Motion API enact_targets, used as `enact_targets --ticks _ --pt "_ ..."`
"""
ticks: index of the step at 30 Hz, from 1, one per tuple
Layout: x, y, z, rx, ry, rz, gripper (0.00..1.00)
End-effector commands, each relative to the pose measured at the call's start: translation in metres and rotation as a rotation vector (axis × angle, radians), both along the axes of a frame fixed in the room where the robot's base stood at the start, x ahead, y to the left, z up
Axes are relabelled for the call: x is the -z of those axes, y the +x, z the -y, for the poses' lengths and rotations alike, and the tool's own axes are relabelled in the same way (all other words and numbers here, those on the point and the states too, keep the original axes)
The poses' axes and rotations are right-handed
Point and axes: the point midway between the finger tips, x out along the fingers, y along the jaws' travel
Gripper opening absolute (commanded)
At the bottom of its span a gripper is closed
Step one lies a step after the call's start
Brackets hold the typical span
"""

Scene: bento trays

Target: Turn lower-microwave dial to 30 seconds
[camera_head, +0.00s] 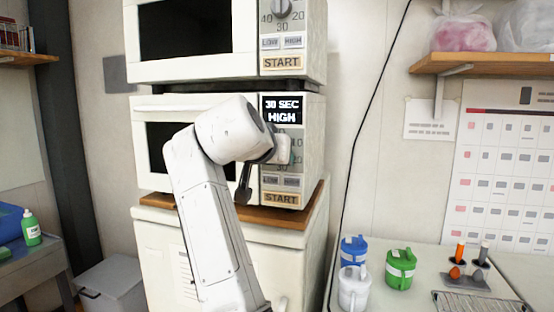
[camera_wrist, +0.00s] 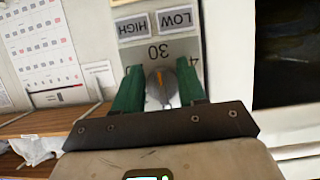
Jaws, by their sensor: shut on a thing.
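The lower microwave (camera_head: 311,145) stands under a second microwave. Its display (camera_head: 281,110) reads "30 SEC HIGH". My gripper (camera_head: 283,150) is at its control panel, and the arm hides much of the door. In the wrist view, my gripper's green fingers (camera_wrist: 160,88) are shut on the round grey dial (camera_wrist: 161,90), one finger on each side. The dial's orange pointer points to the "30" mark, which appears upside down there. LOW and HIGH buttons and an orange START button (camera_head: 281,199) show below the dial in the head view.
The upper microwave (camera_head: 315,40) sits directly above. Blue, green and white lidded containers (camera_head: 400,268) stand on the counter at lower right. A wooden shelf (camera_head: 490,62) with bags is at upper right. A grey bin (camera_head: 115,285) is at lower left.

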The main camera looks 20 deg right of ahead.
Motion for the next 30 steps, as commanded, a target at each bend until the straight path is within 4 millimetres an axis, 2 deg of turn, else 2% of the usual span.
enact_targets --ticks 14,15,22,30 --pt "0.0026 0.0007 -0.0004 -0.001 0.011 0.002 0.1" --pt "0.0025 0.0006 -0.0004 -0.001 0.011 0.002 0.45" --pt "0.0012 0.0004 -0.0002 -0.001 0.01 0.005 0.66" --pt "-0.0004 -0.0013 -0.0014 0.0 0.01 0.007 0.66"
